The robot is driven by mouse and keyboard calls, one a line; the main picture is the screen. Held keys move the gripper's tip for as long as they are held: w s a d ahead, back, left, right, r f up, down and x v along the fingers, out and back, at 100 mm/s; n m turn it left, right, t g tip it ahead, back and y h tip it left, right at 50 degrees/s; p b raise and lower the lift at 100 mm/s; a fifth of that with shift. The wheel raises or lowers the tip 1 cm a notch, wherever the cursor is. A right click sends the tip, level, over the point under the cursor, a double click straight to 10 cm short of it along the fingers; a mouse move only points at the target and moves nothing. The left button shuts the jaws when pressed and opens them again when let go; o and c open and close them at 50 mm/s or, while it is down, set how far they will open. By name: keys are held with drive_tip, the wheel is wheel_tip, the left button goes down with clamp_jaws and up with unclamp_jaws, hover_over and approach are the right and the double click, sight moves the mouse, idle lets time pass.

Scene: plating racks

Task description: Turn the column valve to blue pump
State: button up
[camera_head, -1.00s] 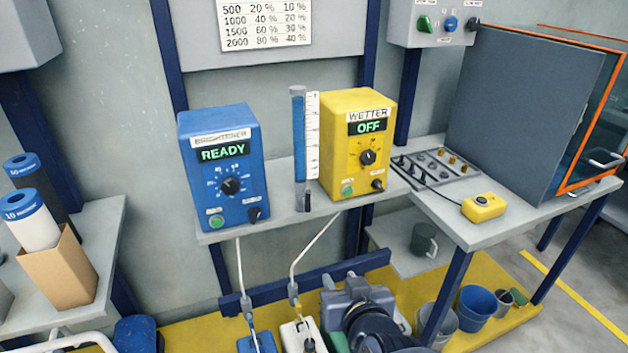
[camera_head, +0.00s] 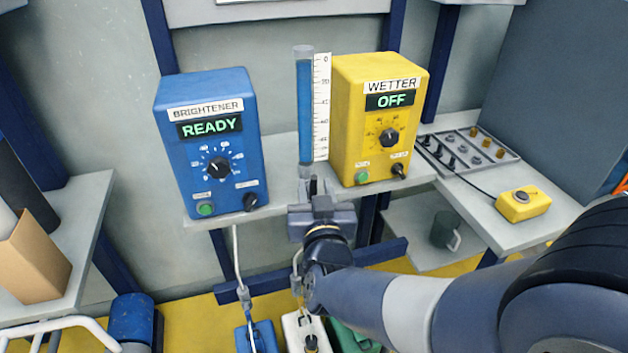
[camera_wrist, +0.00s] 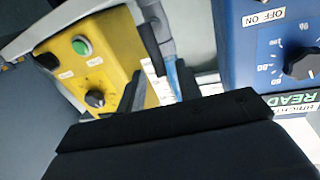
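The measuring column (camera_head: 304,110), a clear tube of blue liquid, stands between the blue BRIGHTENER pump (camera_head: 172,150), reading READY, and the yellow WETTER pump (camera_head: 345,110), reading OFF. The column's valve is at its foot, mostly hidden behind my gripper (camera_head: 314,186), so its setting cannot be read. My gripper is just in front of the foot. In the wrist view my gripper (camera_wrist: 158,88) has its dark fingers apart, with the column (camera_wrist: 171,75) showing between and beyond them. The blue pump (camera_wrist: 240,50) is right there, the yellow pump (camera_wrist: 120,50) left. I cannot tell whether the fingers touch the valve.
A grey shelf (camera_head: 285,150) carries the pumps. A yellow pendant box (camera_head: 522,204) and a tray of knobs (camera_head: 470,150) sit on the right bench. Blue and white jugs (camera_head: 300,335) with hoses stand below. A cardboard box (camera_head: 35,262) is at left.

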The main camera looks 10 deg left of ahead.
sight(314, 183)
drive_tip(key=shift+x, duration=1.65)
clamp_jaws()
